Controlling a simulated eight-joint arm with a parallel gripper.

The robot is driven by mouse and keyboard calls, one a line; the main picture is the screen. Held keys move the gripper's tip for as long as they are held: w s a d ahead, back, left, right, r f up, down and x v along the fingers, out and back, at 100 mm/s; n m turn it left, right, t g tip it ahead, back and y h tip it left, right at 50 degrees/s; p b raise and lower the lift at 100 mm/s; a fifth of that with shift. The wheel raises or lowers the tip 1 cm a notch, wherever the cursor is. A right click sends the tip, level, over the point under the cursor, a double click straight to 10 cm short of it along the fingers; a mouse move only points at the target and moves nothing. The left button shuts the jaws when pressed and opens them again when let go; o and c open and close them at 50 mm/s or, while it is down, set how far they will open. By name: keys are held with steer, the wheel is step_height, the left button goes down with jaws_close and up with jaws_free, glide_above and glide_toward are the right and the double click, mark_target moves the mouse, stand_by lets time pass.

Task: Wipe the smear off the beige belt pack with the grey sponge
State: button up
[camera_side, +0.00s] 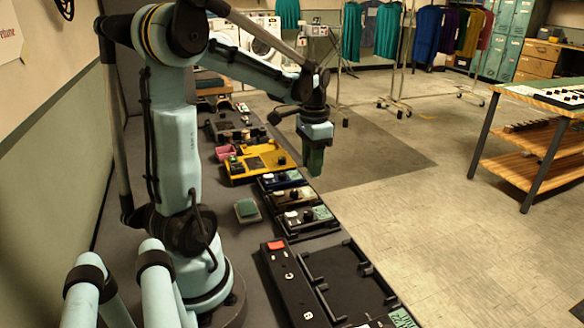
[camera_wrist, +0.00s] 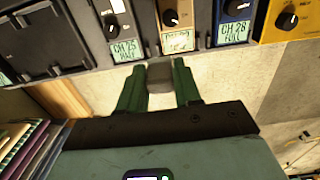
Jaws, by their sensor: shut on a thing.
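My gripper (camera_wrist: 159,72) is shut on the grey sponge (camera_wrist: 161,86), which sits between its green fingers in the wrist view. The beige belt pack (camera_wrist: 187,18) is in the row just beyond the fingertips, with a dark knob and a pale label. The label has a yellowish tint with unclear writing; I cannot tell for sure that this is the smear. In the side view, my gripper (camera_side: 315,158) hangs above and to the right of the row, pointing down. The beige pack (camera_side: 280,197) is below it there. The sponge cannot be made out in the side view.
A dark pack labelled CH 25 (camera_wrist: 112,22) and a blue pack labelled CH 28 (camera_wrist: 233,12) flank the beige one. A yellow unit (camera_side: 240,172) lies behind. A green pad (camera_side: 247,208) lies left of the row. Open floor (camera_side: 430,210) is to the right.

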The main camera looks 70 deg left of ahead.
steer(key=shift+f, duration=2.7)
steer(key=shift+a+f, duration=0.4)
steer(key=shift+f, duration=0.3)
steer(key=shift+c, duration=0.3)
steer(key=shift+a+f, duration=0.1)
steer(key=shift+a, duration=2.5)
steer(key=shift+d, duration=2.95)
steer(key=shift+d+r, duration=0.1)
steer(key=shift+r, duration=4.05)
